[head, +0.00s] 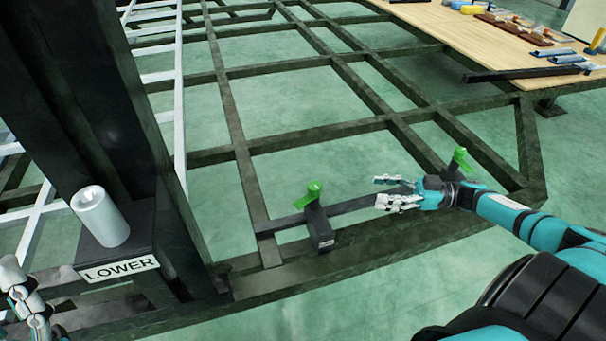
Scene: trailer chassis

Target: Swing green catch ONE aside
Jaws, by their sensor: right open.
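A green catch (314,192) stands on a small black block (318,228) on the dark frame, left of my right gripper. A small label on the block's front is too small to read. A second green catch (459,160) stands further right, just behind my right wrist, its base partly hidden by it. I cannot tell from a label which one is ONE. A dark bar (350,206) runs between the two catches. My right gripper (386,191) is open and empty above the bar, fingers pointing left, apart from the left catch. My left gripper (22,298) shows only partly at the lower left edge.
A dark post (85,90) rises at left, with a white cylinder (100,216) on a ledge marked LOWER (118,269). A wooden table (480,35) with tools is at the back right. Crossbars of the chassis (290,142) span the middle, with open floor between them.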

